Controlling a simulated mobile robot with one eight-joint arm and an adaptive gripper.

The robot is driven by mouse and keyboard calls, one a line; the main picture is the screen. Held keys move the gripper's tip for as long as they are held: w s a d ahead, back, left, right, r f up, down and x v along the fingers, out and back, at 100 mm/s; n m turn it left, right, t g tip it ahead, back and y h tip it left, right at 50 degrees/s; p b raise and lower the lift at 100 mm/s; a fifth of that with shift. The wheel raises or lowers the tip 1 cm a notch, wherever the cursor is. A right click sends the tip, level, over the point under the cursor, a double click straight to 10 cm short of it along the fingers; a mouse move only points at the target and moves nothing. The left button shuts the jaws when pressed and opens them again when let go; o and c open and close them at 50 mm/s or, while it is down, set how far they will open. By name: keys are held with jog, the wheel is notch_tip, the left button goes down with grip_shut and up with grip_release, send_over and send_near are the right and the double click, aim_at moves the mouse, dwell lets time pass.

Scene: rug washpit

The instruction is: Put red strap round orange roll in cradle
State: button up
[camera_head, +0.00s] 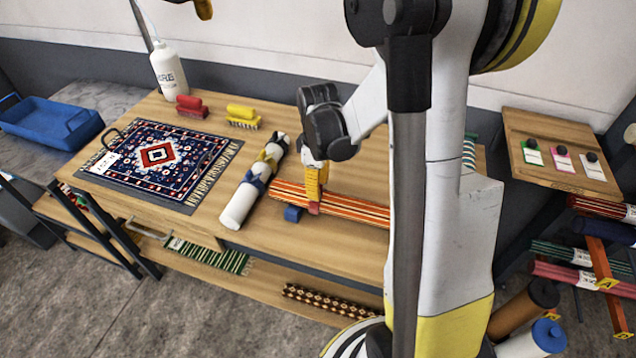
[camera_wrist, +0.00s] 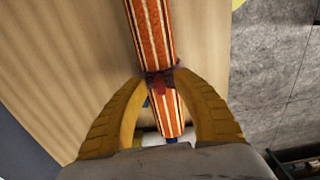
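The orange striped roll (camera_head: 358,208) lies across the right part of the table; it also shows in the wrist view (camera_wrist: 151,35). A blue block (camera_head: 292,214), seemingly part of the cradle, shows beside its left end; the rest of the cradle is hidden. The red strap (camera_head: 314,208) sits at the roll near that end and crosses its upper face in the wrist view (camera_wrist: 160,82). My gripper (camera_head: 316,188) points down over it. Its yellow fingers straddle the roll, tips against the strap's two sides in the wrist view (camera_wrist: 160,76). The roll's underside is hidden.
A white roll (camera_head: 240,203) with blue and yellow straps lies left of my gripper. Beyond it are a patterned rug (camera_head: 160,155), red (camera_head: 192,107) and yellow (camera_head: 243,115) brushes and a white bottle (camera_head: 168,68). My arm hides the table's right part.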

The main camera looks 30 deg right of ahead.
notch_tip(320, 180, up, 12)
dwell(0.4)
jog(key=s+a+r+m+t+b, duration=0.1)
jog(key=s+a+m+t+b, duration=0.2)
jog(key=s+a+m+t, duration=0.4)
jog(key=s+a, duration=0.3)
jog(key=a, duration=0.3)
jog(key=shift+s+a+r+m, duration=0.25)
jog(key=shift+s+r+m, duration=0.05)
jog(key=shift+s+r, duration=0.1)
dwell(0.5)
